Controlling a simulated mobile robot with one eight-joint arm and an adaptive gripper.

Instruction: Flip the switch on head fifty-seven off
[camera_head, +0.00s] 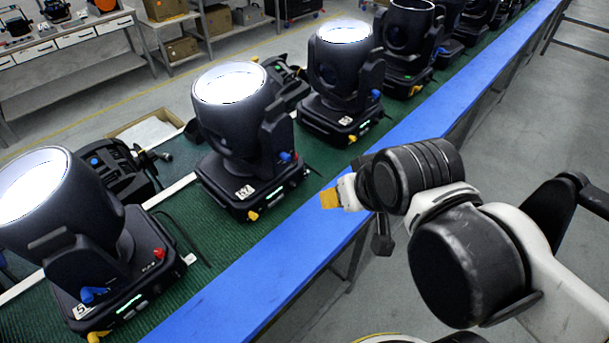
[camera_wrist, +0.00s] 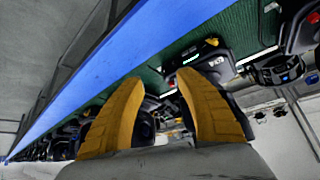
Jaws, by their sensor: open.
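A black moving head lamp (camera_head: 238,125) with a lit white lens stands on the green belt in the middle of the head view. The white label on its base seems to read 57, but it is small. Its base has a green-lit display, a yellow part at the bottom corner, and blue and red parts above. I cannot make out which part is the switch. My gripper (camera_head: 330,198) is right of this base, over the blue rail, apart from it. In the wrist view the yellow fingers of my gripper (camera_wrist: 160,80) are spread and empty; a labelled base (camera_wrist: 206,66) shows beyond them.
Similar lit heads stand front left (camera_head: 75,225) and behind (camera_head: 343,75), with more along the belt. The blue rail (camera_head: 265,290) edges the belt. A cardboard tray (camera_head: 145,130) lies behind the heads. Grey floor right of the rail is largely clear.

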